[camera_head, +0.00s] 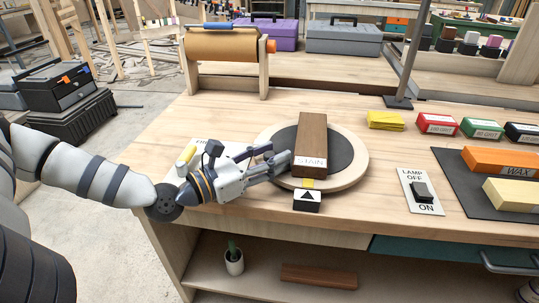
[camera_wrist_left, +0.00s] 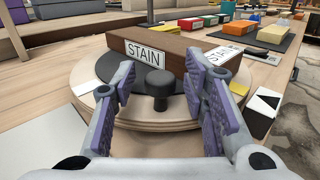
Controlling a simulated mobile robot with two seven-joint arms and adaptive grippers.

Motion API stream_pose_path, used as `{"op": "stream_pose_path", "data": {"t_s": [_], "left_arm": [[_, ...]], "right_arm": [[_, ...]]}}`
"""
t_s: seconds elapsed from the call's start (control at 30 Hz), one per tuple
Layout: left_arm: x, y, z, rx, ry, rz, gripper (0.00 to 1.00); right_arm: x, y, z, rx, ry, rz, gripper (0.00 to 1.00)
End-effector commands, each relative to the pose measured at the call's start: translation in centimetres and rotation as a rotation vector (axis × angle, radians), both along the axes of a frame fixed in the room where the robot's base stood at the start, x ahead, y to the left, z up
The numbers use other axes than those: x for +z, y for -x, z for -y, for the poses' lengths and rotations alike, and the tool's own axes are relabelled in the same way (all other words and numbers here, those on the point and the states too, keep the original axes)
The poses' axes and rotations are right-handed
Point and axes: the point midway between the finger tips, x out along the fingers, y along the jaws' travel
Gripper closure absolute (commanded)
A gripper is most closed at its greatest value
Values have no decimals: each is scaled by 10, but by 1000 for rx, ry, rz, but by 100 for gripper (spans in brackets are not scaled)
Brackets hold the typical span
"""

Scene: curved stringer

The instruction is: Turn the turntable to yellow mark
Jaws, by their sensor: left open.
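The turntable (camera_head: 350,177) is a round wooden disc with a dark grey top. A brown block labelled STAIN (camera_head: 312,140) lies across it. A yellow mark (camera_head: 307,183) shows at its front edge, just behind a black-and-white arrow marker (camera_head: 306,200). My left gripper (camera_head: 280,161) is over the turntable's left side, left of the block. In the left wrist view a black knob (camera_wrist_left: 160,88) stands on the turntable between the open fingers of my left gripper (camera_wrist_left: 161,82), with gaps visible on both sides. The knob is not clearly visible in the head view. My right gripper is not in view.
A lamp switch plate (camera_head: 420,193) lies right of the turntable. A dark mat (camera_head: 460,197) holds orange and pale yellow blocks. Yellow sheets (camera_head: 385,120) and small labelled boxes lie behind. A paper roll stand (camera_head: 224,60) is at the back left.

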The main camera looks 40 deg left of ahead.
Motion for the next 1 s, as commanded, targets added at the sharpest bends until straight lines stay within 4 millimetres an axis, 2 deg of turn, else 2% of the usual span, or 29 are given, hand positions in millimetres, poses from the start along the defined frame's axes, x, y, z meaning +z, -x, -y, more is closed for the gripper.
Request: {"op": "stream_pose_path", "data": {"t_s": [0.23,0.33,0.47,0.7,0.83,1.0], "left_arm": [[1,1,0,0,1,3,59],[1,9,-3,2,3,2,59],[1,35,-12,8,5,4,59],[-1,94,-27,6,-1,-5,59],[0,110,-31,3,-1,-2,59],[1,116,-32,0,0,1,59]], "right_arm": [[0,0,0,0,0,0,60],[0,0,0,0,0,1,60],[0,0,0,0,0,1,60],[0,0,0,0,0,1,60],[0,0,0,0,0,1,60],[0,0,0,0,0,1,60]]}}
